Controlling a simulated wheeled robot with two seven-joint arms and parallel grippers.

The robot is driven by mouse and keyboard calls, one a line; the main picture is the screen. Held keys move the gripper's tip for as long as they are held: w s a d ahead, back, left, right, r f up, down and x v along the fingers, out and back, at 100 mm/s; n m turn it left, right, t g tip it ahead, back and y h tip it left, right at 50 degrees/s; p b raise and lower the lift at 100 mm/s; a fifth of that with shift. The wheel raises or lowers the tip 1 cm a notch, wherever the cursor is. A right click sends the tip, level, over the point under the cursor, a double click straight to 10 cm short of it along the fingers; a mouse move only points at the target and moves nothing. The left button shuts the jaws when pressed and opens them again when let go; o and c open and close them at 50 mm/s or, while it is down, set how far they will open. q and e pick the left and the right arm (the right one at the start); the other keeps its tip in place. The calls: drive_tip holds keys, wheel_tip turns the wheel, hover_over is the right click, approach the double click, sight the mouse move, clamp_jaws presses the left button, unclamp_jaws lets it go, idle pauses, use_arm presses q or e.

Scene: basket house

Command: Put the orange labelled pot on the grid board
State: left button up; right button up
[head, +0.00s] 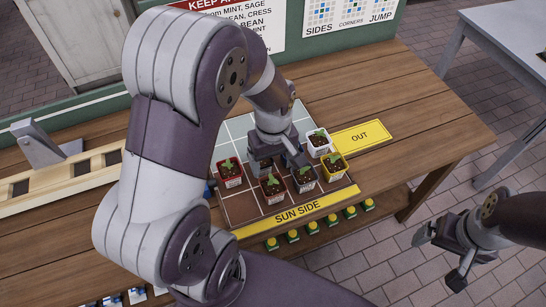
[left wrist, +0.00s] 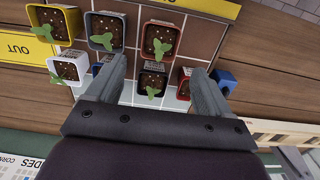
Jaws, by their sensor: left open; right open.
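The grid board (head: 242,208) lies on the wooden table, with pale squares at the back and brown squares along the sunny front. A pot with an orange-red rim (head: 272,188) stands on its brown front part and also shows in the left wrist view (left wrist: 160,40). My left gripper (head: 280,158) is open, low over the board and pointing down. In the left wrist view, a dark pot with a seedling (left wrist: 152,82) shows between its fingers, with gaps on both sides; my gripper mostly hides it in the head view. My right gripper (head: 444,258) is open and empty, off the table.
A red pot (head: 229,172), grey pot (head: 305,178), yellow pot (head: 333,166) and white pot (head: 319,142) crowd around my left gripper. A yellow OUT plate (head: 360,137) lies right of the board. A wooden rack (head: 70,176) stands left. The table's right end is clear.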

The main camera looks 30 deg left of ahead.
use_arm(q)
drive_tip(key=s+r+m, duration=0.1)
drive_tip(key=m, duration=0.2)
drive_tip(key=s+d+r+m+t, duration=0.1)
drive_tip(key=s+m, duration=0.1)
drive_tip(key=m, duration=0.1)
drive_tip(key=s+d+r+m, duration=0.1)
drive_tip(key=m, duration=0.3)
drive_tip(key=shift+s+d, duration=0.15)
drive_tip(key=shift+d, duration=0.05)
idle(1.2)
